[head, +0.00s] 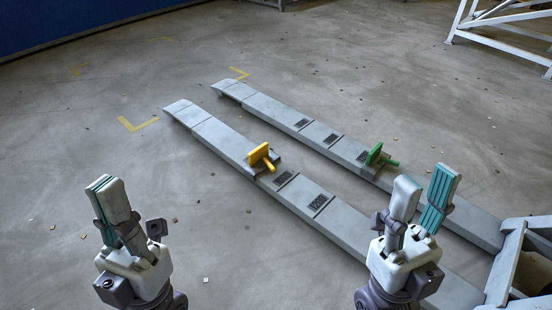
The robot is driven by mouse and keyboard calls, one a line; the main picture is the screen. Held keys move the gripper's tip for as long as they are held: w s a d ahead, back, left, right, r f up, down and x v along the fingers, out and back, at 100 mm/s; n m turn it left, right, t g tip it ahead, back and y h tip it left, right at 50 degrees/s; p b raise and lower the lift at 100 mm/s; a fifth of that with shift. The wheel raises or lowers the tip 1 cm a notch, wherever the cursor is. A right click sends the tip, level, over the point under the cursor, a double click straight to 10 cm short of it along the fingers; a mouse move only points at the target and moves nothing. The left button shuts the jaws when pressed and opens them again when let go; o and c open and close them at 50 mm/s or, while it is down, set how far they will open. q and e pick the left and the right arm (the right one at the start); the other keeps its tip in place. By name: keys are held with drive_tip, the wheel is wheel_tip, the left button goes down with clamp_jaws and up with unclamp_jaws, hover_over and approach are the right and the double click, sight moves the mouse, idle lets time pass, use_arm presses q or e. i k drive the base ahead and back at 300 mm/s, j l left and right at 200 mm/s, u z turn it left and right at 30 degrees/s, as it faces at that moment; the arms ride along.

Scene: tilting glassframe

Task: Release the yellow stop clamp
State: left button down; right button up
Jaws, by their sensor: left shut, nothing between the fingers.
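The yellow stop clamp (261,156) sits on the nearer grey beam (227,138), a block with a short handle pointing toward the lower right. A similar green clamp (376,156) sits on the farther beam (274,111). My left gripper (113,198) is at the lower left, shut and empty, pointing up, well left of the yellow clamp and apart from it. My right gripper (422,196) is at the lower right with its fingers spread apart, empty, in front of the nearer beam in the picture and apart from both clamps.
The two beams run diagonally from the upper left to a grey frame (520,262) at the lower right. Dark pads lie on both beams. Yellow corner marks (138,124) are on the concrete floor. A white metal stand (500,22) is at the upper right. The floor at left is largely clear.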

sight(264, 161)
drive_tip(key=i+z, duration=0.15)
drive_tip(key=z, duration=0.5)
drive_tip(key=i+j+z, duration=0.4)
drive_tip(key=j, duration=0.25)
drive_tip(key=i+j+z, duration=0.15)
drive_tip(key=i+j, duration=0.15)
drive_tip(key=i+j+z, duration=0.2)
drive_tip(key=j, duration=0.3)
drive_tip(key=i+j, duration=0.1)
drive_tip(key=j, duration=0.2)
drive_tip(key=i+j, duration=0.15)
drive_tip(key=j, duration=0.15)
drive_tip(key=i+j, duration=0.1)
drive_tip(key=j, duration=0.2)
